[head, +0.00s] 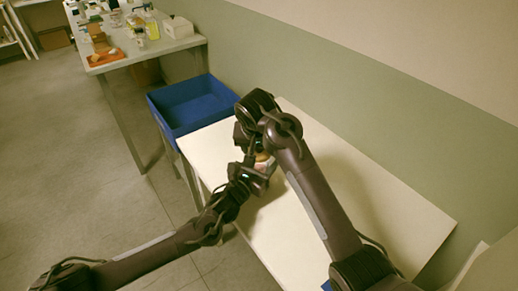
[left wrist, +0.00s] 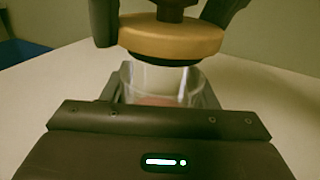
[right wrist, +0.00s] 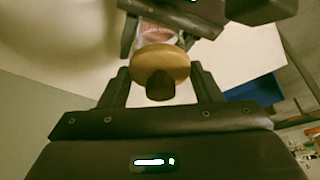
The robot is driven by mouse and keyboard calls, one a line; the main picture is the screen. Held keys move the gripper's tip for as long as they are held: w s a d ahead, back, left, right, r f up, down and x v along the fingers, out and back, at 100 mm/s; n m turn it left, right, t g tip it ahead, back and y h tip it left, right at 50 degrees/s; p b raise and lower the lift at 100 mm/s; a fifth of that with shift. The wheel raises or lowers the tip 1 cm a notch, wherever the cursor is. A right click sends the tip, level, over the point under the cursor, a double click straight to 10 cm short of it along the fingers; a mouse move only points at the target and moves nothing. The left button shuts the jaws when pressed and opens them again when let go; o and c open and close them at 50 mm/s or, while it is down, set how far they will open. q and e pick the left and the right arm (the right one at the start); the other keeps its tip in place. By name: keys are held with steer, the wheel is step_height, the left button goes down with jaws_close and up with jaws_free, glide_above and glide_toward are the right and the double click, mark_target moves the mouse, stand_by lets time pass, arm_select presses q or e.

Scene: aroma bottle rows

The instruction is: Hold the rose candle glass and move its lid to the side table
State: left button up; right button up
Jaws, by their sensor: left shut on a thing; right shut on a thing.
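The rose candle glass (left wrist: 160,84) is clear with pinkish wax inside. It stands between the fingers of my left gripper (head: 257,174), which is shut on it. The lid (left wrist: 172,38) is a round wooden disc with a dark underside and a dark knob. In the left wrist view it sits just above the glass rim, with a small gap showing. My right gripper (right wrist: 160,84) is shut on the lid (right wrist: 160,64) at its knob. In the head view the grippers and arms hide most of the glass and lid.
The white table (head: 400,215) has much bare surface to the right. A blue crate (head: 190,103) stands beyond its far left end. Farther back, a grey table (head: 180,43) holds bottles, a white box (head: 178,27) and an orange tray (head: 105,57). A wall runs along the right.

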steer(key=shift+r, duration=2)
arm_select(q)
steer(key=o, duration=1.5)
